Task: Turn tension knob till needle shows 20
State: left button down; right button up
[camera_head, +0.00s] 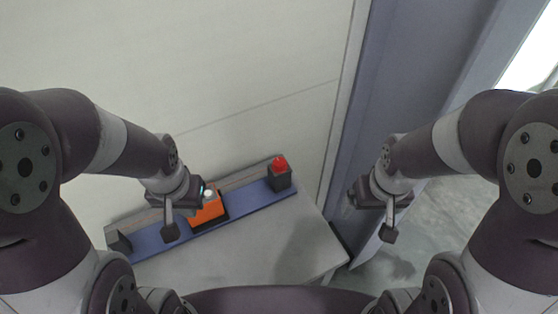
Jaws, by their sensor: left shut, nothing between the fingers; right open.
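An orange box (209,214) sits on a blue rail on the low bench, with a small pale round part (208,194) on top. I cannot tell whether that part is the tension knob. No dial, needle or number can be read. My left gripper (192,196) is shut and empty, just left of the orange box and partly over it in the picture; whether it touches the box is unclear. My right gripper (362,194) is open and empty, off to the right beyond the bench, in front of the blue-grey post.
The blue rail (245,203) runs along the bench (290,238). A dark box with a red button (279,164) stands at its right end, a small dark block (119,241) at its left end. A pale panel wall (190,70) rises behind. A blue-grey post (400,80) stands right.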

aim_at(279, 165)
jog(key=k+l+u, duration=0.25)
jog(key=u, duration=0.15)
jog(key=k+l+u, duration=0.1)
jog(key=k+u, duration=0.2)
jog(key=u, duration=0.15)
